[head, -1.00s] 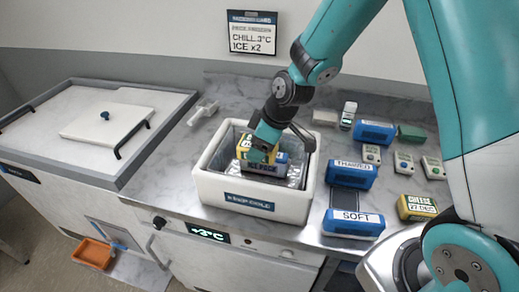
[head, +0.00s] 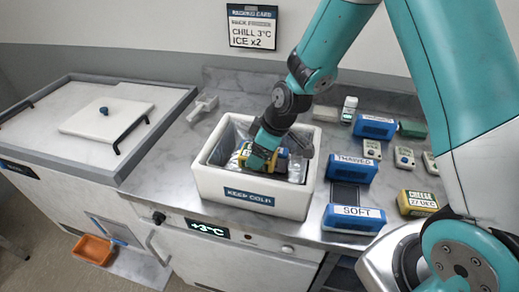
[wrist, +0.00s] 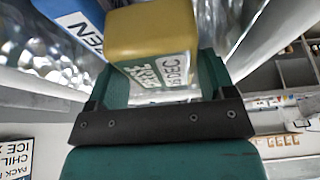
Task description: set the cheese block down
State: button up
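My gripper (head: 262,160) is down inside the white cooler box (head: 249,200) labelled KEEP COLD. In the wrist view, a yellow cheese block (wrist: 150,34) with a white date label sits between my two green fingers, which close on its sides. In the head view the gripper hides most of this block. A blue ice pack (wrist: 75,14) lies beside the block in the wrist view, against the shiny foil lining. I cannot tell whether the block's underside touches the cooler floor.
Another cheese block (head: 417,203) lies on the counter at right. Blue packs labelled SOFT (head: 354,219) and THAWED (head: 352,170) stand right of the cooler, with another blue pack (head: 374,127) behind. A lidded chest (head: 106,120) is at left.

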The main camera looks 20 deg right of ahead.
jog(key=shift+o, duration=1)
jog(key=shift+r, duration=0.3)
jog(key=b+v, duration=0.1)
jog(key=v, duration=1.1)
jog(key=s+a+r+m+g, duration=0.1)
jog(key=s+a+r, duration=0.1)
jog(key=s, duration=0.5)
jog(key=s+a+r+m+g, duration=0.1)
jog(key=s+a+r, duration=0.2)
jog(key=s, duration=0.4)
jog(key=s+a+r+m, duration=0.1)
jog(key=s+a+r, duration=0.2)
jog(key=s, duration=0.4)
jog(key=shift+s+m+g, duration=0.2)
jog(key=shift+m+g, duration=0.2)
